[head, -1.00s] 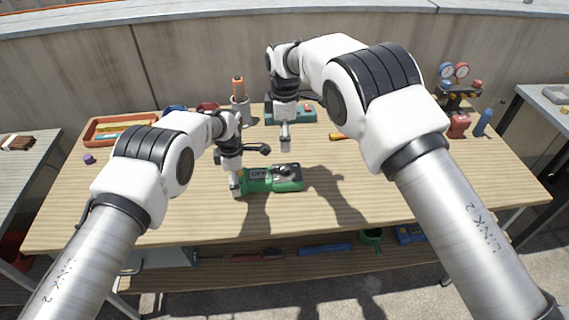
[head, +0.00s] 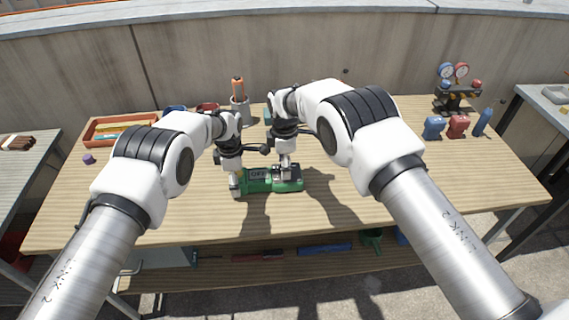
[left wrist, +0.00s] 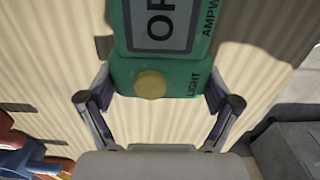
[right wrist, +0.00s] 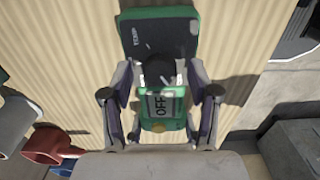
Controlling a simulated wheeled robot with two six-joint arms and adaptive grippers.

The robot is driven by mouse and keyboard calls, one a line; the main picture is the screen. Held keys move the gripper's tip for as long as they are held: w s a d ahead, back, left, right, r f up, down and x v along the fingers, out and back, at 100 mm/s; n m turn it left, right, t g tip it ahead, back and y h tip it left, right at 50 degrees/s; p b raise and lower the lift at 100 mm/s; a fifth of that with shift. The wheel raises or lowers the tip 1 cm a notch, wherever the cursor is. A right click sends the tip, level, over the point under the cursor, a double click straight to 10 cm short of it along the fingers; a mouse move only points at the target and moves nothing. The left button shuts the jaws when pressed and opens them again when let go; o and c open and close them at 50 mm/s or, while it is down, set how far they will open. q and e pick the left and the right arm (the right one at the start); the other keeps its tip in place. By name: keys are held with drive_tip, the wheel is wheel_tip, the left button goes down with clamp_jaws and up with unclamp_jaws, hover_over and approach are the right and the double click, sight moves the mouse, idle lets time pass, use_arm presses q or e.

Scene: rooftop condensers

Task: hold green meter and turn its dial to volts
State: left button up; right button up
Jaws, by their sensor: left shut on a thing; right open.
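The green meter (head: 262,186) lies flat on the table, its screen reading OFF. It also shows in the left wrist view (left wrist: 135,73) and the right wrist view (right wrist: 186,14). My left gripper (head: 236,190) is shut on the meter's end beside the yellow button (left wrist: 151,85), with a finger on each side. My right gripper (head: 285,176) is open over the other half of the meter. In the right wrist view its fingers stand either side of the dark dial (right wrist: 158,70). I cannot tell whether they touch it. The dial's pointer setting is too small to read.
An orange tray (head: 88,139) stands at the back left, near a grey cup holding an orange-handled tool (head: 240,103). A gauge set (head: 455,90) and blue and red items (head: 458,126) are at the back right. The table's front right is clear.

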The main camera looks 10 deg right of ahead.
clamp_jaws()
drive_tip(key=shift+m, duration=0.4)
drive_tip(key=m, duration=1.1)
idle(0.4)
unclamp_jaws()
drive_tip(key=shift+r, duration=0.1)
